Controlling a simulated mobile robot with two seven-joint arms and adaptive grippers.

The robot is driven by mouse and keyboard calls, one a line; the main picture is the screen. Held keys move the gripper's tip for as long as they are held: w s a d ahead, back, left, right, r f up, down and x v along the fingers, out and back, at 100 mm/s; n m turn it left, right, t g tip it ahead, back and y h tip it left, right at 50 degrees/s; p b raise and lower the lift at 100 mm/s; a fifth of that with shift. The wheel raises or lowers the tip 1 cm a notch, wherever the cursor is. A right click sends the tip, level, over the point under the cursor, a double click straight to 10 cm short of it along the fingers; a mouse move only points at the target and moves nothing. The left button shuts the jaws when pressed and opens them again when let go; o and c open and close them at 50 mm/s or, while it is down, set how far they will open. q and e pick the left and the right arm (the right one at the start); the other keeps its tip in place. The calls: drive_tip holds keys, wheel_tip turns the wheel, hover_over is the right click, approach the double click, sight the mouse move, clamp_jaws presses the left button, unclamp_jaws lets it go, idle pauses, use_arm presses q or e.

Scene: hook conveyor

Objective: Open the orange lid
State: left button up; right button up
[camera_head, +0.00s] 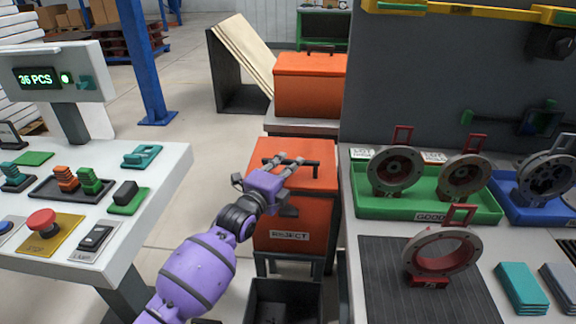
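The orange lid (322,181) lies flat and closed on top of the orange bin marked REJECT (290,243). A black bar handle (311,163) runs across the lid. My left gripper (291,159), on a purple arm, reaches over the lid from the front left. Its two fingers look apart, with their tips at the handle; I cannot tell whether they touch it. The gripper hides part of the lid and the handle's middle. My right gripper is not in view.
A second orange box (310,87) stands behind the bin. A control panel (150,190) is at left. At right, a workbench (382,225) carries a green tray (425,203) with ring parts. A black open crate (285,301) is below the bin.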

use_arm(q)
drive_tip(key=shift+r, duration=0.1)
clamp_jaws()
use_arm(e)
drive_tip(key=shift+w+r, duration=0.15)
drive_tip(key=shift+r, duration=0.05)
use_arm(q)
drive_tip(key=shift+w+r+p, duration=0.15)
drive_tip(key=shift+r+p, duration=0.5)
drive_tip(key=shift+p, duration=0.05)
drive_tip(key=w+r+n+g+y+p, duration=0.1)
drive_tip(key=w+r+g+p, duration=0.2)
drive_tip(key=w+r+p, duration=0.2)
drive_tip(key=w+r, duration=0.3)
drive_tip(key=r, duration=0.4)
drive_tip(key=shift+g, duration=0.3)
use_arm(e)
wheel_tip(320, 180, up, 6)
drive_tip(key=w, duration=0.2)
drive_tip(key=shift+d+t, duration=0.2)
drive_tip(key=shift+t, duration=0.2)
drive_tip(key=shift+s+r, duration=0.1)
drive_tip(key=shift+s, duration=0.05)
